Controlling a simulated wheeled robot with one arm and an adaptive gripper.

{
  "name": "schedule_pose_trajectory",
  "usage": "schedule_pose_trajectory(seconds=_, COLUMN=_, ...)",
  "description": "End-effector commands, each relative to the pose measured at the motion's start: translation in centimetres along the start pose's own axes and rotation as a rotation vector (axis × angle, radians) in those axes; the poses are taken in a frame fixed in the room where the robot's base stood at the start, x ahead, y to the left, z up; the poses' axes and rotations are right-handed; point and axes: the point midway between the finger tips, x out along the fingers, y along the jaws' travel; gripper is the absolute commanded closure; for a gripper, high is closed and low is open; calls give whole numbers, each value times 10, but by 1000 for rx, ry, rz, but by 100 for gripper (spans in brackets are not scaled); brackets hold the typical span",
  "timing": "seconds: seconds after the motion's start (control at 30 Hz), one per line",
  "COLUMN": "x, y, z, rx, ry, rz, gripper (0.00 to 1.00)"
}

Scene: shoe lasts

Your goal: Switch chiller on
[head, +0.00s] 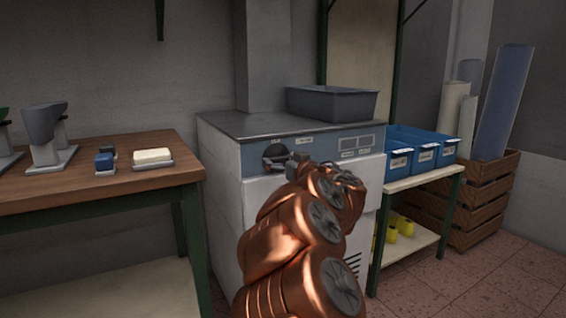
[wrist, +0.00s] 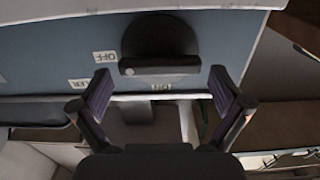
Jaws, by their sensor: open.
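The chiller (head: 222,150) is a pale cabinet with a grey top and a blue front panel (head: 327,148). Its dark rotary switch (head: 275,153) sits at the left of the panel, partly behind my gripper (head: 298,165). In the wrist view the round black switch (wrist: 160,38) has a raised bar handle (wrist: 160,66) lying across the picture. An OFF label (wrist: 105,56) is beside it, and a second small label (wrist: 160,87) is near the bar, too unclear to read surely. My gripper (wrist: 161,86) is open, its fingers on either side of the bar's line, apparently apart from it.
A grey bin (head: 332,104) stands on the chiller. A shelf with blue bins (head: 424,154) and a wooden crate (head: 485,205) with rolls are at right. Floor (head: 510,280) shows at lower right.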

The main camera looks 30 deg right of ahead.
Motion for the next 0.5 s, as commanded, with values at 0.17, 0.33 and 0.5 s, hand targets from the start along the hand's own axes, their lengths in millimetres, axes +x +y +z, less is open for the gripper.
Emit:
schedule_pose_trajectory(seconds=0.17, x=0, y=0, z=0, rx=0, ry=0, rz=0, gripper=3)
schedule_pose_trajectory(seconds=0.33, x=0, y=0, z=0, rx=0, ry=0, rz=-1, gripper=21)
schedule_pose_trajectory(seconds=0.5, x=0, y=0, z=0, rx=0, ry=0, rz=-1, gripper=39)
